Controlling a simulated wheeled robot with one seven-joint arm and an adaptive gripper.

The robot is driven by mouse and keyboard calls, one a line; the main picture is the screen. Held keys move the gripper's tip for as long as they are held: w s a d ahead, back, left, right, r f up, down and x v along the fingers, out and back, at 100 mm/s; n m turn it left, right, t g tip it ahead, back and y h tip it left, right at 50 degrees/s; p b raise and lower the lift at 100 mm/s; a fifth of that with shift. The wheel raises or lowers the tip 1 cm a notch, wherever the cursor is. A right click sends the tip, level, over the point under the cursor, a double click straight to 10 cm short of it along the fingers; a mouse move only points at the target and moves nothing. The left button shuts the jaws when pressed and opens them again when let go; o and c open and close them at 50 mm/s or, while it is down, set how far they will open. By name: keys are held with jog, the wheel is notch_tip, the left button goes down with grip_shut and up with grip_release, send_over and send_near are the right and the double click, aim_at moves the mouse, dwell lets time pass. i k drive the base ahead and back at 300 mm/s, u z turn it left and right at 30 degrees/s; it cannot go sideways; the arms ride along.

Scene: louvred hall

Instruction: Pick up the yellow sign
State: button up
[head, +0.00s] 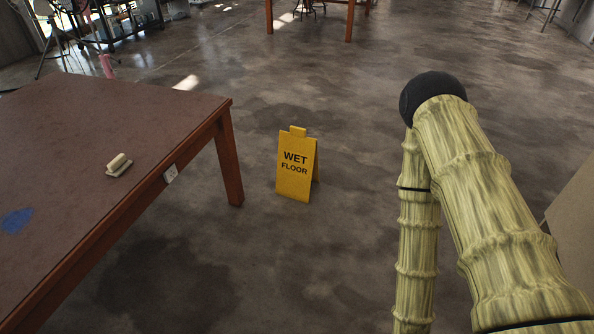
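The yellow sign (296,178) stands upright on the grey floor in the head view, just right of the brown table's near leg. It is a folded A-frame with "WET FLOOR" in dark letters and a small tab on top. My arm, with a bamboo-like look and a black joint, fills the right side of the view, apart from the sign. My gripper is not visible in this view.
A brown table (95,150) takes up the left, with a small beige block-like object (119,165) and a blue patch (17,220) on top. Floor (300,270) in front of the sign is clear. A beige surface (573,215) stands at the right edge.

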aim_at(298, 155)
jog(key=u, duration=0.55)
jog(key=i, duration=0.65)
jog(key=u, duration=0.65)
jog(key=i, duration=1.05)
jog(key=z, duration=0.4)
jog(key=i, duration=0.7)
jog(key=z, duration=0.4)
